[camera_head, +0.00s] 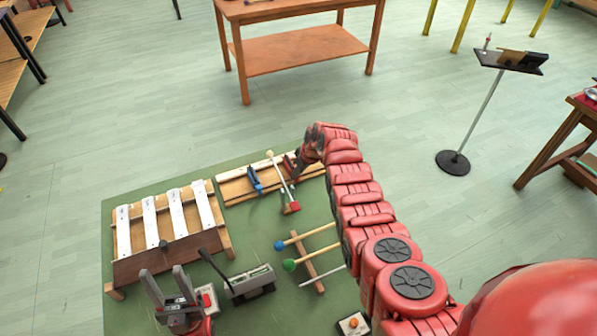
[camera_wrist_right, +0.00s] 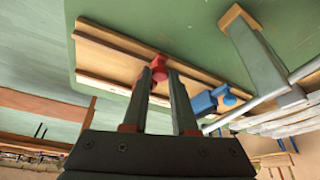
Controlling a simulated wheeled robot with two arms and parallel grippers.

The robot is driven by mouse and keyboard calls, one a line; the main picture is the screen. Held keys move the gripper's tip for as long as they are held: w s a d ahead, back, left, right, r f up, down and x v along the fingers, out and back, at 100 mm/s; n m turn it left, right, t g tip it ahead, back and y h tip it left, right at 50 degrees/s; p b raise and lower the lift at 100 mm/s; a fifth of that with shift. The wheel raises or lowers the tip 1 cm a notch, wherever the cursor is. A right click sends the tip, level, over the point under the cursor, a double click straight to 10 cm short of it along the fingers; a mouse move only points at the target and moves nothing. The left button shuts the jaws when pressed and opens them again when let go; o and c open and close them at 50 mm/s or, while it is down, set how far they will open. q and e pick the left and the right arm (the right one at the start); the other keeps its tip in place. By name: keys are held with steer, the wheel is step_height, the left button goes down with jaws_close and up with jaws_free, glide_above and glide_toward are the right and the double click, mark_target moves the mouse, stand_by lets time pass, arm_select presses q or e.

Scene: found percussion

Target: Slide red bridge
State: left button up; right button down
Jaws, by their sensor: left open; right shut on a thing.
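The red bridge (camera_wrist_right: 159,67) sits on the long wooden board (camera_wrist_right: 110,50) and shows between my right fingertips in the right wrist view. My right gripper (camera_wrist_right: 162,78) is shut on it. In the head view my right gripper (camera_head: 293,163) is at the board (camera_head: 236,188), and the arm and gripper largely hide the bridge. A blue bridge (camera_head: 254,179) sits on the same board to the left, and also shows in the right wrist view (camera_wrist_right: 212,100). My left gripper (camera_head: 167,284) is open and empty at the lower left, near the front of the bar instrument.
A wooden instrument with white bars (camera_head: 160,217) stands left on the green mat (camera_head: 255,225). A white-headed stick (camera_head: 281,178) crosses the board near the blue bridge. Blue (camera_head: 306,236) and green (camera_head: 311,259) mallets lie in front. A grey box (camera_head: 249,282) stands beside my left gripper.

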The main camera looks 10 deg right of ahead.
stand_by(0.8)
steer(key=shift+s+a, duration=0.25)
steer(key=shift+a, duration=1.05)
steer(key=c, duration=0.9)
jaws_free()
steer(key=shift+o, duration=1)
steer(key=shift+a, duration=0.1)
